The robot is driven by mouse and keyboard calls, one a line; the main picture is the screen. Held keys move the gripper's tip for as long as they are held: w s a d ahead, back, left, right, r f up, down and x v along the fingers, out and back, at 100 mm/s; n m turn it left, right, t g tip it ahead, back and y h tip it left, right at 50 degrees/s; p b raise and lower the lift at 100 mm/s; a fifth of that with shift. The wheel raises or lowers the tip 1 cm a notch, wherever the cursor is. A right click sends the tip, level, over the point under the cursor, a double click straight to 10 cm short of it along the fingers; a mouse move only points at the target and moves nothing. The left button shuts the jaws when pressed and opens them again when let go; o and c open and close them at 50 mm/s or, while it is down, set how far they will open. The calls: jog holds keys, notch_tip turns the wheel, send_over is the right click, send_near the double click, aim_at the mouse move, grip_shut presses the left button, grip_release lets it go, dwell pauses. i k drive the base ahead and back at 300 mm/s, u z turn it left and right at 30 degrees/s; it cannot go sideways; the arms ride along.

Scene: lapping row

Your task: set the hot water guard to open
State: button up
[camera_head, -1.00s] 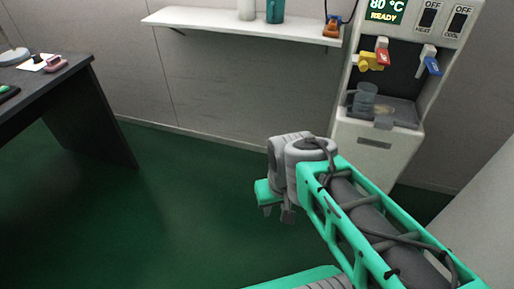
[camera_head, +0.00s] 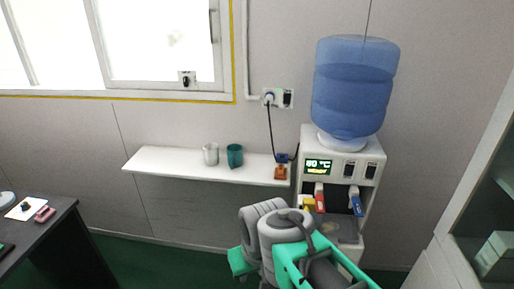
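The water dispenser (camera_head: 311,146) stands against the back wall at right. Its red hot tap (camera_head: 320,198) is in the recess below the lit display (camera_head: 318,166). My gripper (camera_head: 242,266) shows at lower centre, in front of and left of the dispenser, apart from the taps. Its fingers are mostly hidden, so its opening is unclear.
A blue tap (camera_head: 356,204) is right of the red one. Two switches are above. A blue water bottle (camera_head: 354,90) tops the dispenser. A shelf (camera_head: 190,168) holds a grey mug (camera_head: 211,154) and a teal mug (camera_head: 235,156). A dark table (camera_head: 50,234) is at left, a cabinet (camera_head: 462,225) at right.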

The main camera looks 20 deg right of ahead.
aim_at(308, 205)
jog(key=z, duration=1.2)
